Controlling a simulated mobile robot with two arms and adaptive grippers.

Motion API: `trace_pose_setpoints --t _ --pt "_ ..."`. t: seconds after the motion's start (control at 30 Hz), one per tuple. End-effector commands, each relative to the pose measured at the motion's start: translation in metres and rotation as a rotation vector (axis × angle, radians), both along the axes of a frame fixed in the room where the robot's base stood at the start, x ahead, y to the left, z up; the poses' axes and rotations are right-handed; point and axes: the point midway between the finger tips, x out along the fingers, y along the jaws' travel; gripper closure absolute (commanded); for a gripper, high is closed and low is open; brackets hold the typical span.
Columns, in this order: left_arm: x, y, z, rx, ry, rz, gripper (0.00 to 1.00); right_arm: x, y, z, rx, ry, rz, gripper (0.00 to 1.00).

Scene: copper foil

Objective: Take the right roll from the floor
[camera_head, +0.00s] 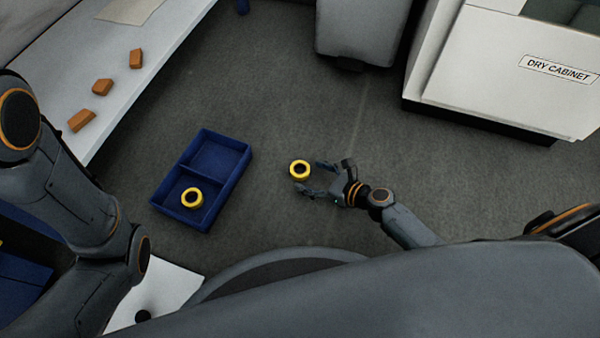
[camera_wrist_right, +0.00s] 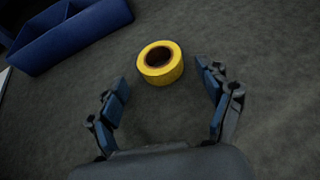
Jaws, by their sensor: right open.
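The right roll (camera_head: 299,170) is a yellow ring with a dark core, lying flat on the grey floor. It also shows in the right wrist view (camera_wrist_right: 160,64), just beyond and between my fingertips. My right gripper (camera_head: 311,178) is open and empty, with its fingertips pointing at the roll from the right. In the right wrist view the fingers (camera_wrist_right: 160,78) stand apart on either side, and I see no contact with the roll. Another yellow roll (camera_head: 192,197) lies in the front compartment of the blue tray. My left gripper is not in view.
The blue two-compartment tray (camera_head: 214,197) sits on the floor left of the roll. A white table (camera_head: 118,50) with several orange-brown blocks (camera_head: 102,87) stands at the upper left. A white dry cabinet (camera_head: 490,75) stands at the upper right. Floor around the roll is clear.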

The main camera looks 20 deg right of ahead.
Motion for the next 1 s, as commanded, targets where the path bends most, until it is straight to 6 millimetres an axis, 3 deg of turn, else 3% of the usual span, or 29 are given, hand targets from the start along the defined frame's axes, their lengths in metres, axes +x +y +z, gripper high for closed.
trace_pose_setpoints --t 0.1,0.4,0.7,1.0 --pt "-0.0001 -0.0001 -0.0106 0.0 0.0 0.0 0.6 0.0121 0.0067 -0.0083 -0.002 -0.001 0.0 0.21" --pt "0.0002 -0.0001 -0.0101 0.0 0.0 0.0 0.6 0.0147 0.0091 -0.0081 -0.002 0.001 -0.001 0.21" --pt "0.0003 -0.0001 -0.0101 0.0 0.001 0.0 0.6 0.0147 0.0091 -0.0081 -0.001 0.001 -0.001 0.8" --pt "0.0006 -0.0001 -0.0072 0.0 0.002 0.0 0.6 0.0148 0.0092 -0.0049 -0.001 0.001 -0.001 0.8"
